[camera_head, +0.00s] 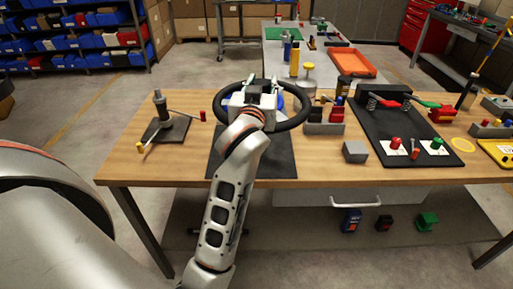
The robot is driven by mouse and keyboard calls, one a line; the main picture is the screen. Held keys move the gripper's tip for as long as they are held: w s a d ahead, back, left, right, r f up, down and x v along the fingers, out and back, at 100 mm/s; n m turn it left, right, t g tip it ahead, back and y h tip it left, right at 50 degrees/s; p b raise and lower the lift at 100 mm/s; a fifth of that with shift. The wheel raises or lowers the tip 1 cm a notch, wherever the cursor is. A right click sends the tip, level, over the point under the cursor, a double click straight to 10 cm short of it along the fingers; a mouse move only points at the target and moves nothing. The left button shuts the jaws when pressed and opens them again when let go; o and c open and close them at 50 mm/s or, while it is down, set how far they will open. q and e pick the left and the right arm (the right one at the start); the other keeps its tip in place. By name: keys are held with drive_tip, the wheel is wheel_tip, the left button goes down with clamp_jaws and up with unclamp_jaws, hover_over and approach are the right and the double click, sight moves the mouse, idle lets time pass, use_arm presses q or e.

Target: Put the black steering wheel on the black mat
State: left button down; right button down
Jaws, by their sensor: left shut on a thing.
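The black steering wheel (297,117) is in the middle of the view, over the wooden table. My left gripper (264,88) is shut on the wheel, and its white body covers part of the wheel's middle. The fingertips are partly hidden. The black mat (279,165) lies flat on the table, under and in front of the wheel. My left arm hides part of the mat. I cannot tell whether the wheel touches the mat. My right gripper is out of view.
A grey stand with a lever (165,126) is left of the mat. A grey block (355,152) stands right of it. A large black board (400,128) with red and green parts lies farther right. A second table with an orange tray (350,62) stands behind.

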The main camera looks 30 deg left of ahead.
use_arm(q)
wheel_tip(320, 180, down, 19)
drive_tip(key=b, duration=0.5)
drive_tip(key=shift+f, duration=0.3)
drive_tip(key=shift+f, duration=0.2)
drive_tip(key=c, duration=1.5)
unclamp_jaws()
